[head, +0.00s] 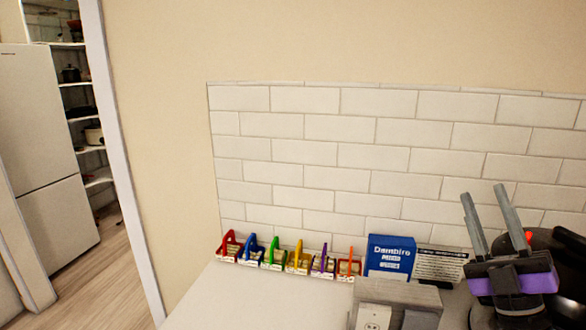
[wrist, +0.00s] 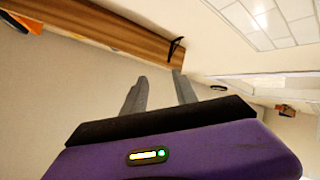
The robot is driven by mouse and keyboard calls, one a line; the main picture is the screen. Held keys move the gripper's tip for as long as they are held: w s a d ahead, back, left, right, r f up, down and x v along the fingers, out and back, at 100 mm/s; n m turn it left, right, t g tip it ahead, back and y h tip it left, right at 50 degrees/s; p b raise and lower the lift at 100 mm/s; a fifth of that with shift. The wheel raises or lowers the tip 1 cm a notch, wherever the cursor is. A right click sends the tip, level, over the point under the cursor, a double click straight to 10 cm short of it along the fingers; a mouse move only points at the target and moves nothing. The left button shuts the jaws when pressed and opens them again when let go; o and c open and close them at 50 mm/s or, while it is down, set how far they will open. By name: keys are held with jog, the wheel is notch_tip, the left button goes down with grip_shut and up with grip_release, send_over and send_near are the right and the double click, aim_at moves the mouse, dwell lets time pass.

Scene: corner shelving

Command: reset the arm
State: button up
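My gripper (head: 483,192) is at the right of the head view, raised above the counter with its two grey fingers pointing up. The fingers are apart with nothing between them. Its purple body shows below the fingers. In the wrist view my gripper (wrist: 160,75) also shows its two fingers apart and empty, pointing toward a plain wall area. Part of my arm is at the lower right edge of the head view.
A row of colored small holders (head: 297,258) stands on the counter (head: 240,300) against the white tile wall (head: 340,150). A blue box (head: 390,255) and a dark-labelled card (head: 440,264) stand right of them. A grey box (head: 398,292) is in front. A wooden shelf (wrist: 100,28) shows above in the wrist view.

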jog(key=s+a+f+m+g+h, duration=0.2)
jog(key=s+f+m+g+h, duration=0.1)
jog(key=s+f+m+h, duration=0.65)
jog(key=s+a+f+m+g+h, duration=0.25)
jog(key=s+f+m+h, duration=0.45)
jog(key=f+m, duration=0.45)
jog(key=s+a+f+n+g+y, duration=0.1)
jog(key=s+f+g+y, duration=0.1)
jog(key=s, duration=0.5)
jog(key=s+a+f+n+g+y, duration=0.1)
jog(key=s+a+f+g+y, duration=0.1)
jog(key=s+f, duration=0.3)
jog(key=s+a+f+n+g+y+b, duration=0.1)
jog(key=s+a+f+n+g+y, duration=0.1)
jog(key=s, duration=0.9)
notch_tip(320, 180, down, 2)
jog(key=shift+a+f+y, duration=0.1)
jog(key=shift+a+y, duration=0.15)
jog(key=shift+y, duration=0.4)
